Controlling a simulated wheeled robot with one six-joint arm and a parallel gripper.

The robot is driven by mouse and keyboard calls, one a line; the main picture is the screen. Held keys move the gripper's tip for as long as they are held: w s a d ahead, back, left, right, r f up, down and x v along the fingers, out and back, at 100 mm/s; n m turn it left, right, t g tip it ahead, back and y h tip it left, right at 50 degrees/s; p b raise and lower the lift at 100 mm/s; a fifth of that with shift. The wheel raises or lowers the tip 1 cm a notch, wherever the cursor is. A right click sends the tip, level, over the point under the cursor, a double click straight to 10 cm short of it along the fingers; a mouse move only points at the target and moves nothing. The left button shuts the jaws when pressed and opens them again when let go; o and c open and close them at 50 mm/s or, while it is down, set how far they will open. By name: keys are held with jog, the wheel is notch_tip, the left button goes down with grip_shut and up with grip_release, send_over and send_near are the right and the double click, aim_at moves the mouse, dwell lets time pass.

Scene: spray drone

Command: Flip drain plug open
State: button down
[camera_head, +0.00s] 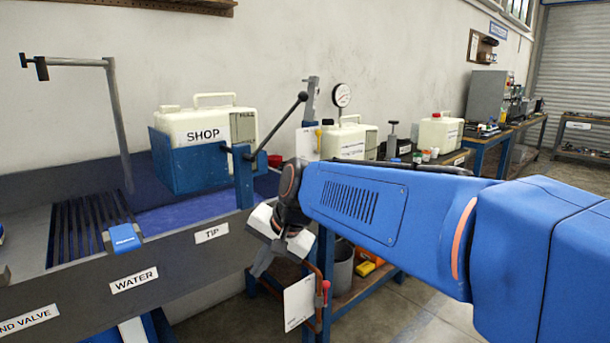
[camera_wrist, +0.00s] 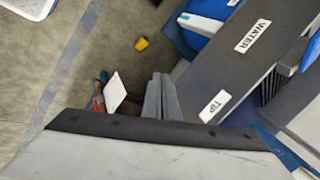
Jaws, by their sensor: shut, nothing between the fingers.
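My gripper (camera_head: 260,264) hangs at the end of my blue arm, in front of the right end of the trough. In the wrist view its two grey fingers (camera_wrist: 161,97) lie close together, shut and empty. The grey trough (camera_head: 180,262) carries WATER and TIP labels on its front. A blue block (camera_head: 126,238) with a white label sits over its front edge, left of the TIP label. I cannot pick out a drain plug for certain in either view. My fingers appear apart from the trough front.
A SHOP tank (camera_head: 207,126) sits in a blue tray (camera_head: 190,163) over the trough. A black-knobbed lever (camera_head: 278,128) rises behind my gripper. A white card (camera_head: 299,303) hangs below right. A bench with more tanks stands behind my arm. Floor (camera_wrist: 60,60) is open in front.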

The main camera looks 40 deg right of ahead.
jog(key=w+d+r+m+t, duration=0.2)
jog(key=w+d+r+m, duration=0.3)
jog(key=w+d+m, duration=0.5)
jog(key=w+d+r+m+t, duration=0.2)
jog(key=w+d+r+m, duration=0.3)
jog(key=d+m, duration=0.5)
jog(key=d+r+m+t+h, duration=0.1)
jog(key=d+m, duration=0.1)
jog(key=d, duration=0.5)
jog(key=w+d+r+m+t, duration=0.1)
jog(key=d+m, duration=0.1)
jog(key=d, duration=0.6)
jog(key=shift+w+r+m+h, duration=0.2)
jog(key=shift+r+m+h, duration=0.1)
jog(key=shift+h, duration=0.1)
jog(key=shift+f, duration=0.1)
jog(key=x, duration=1)
jog(key=shift+r, duration=2.45)
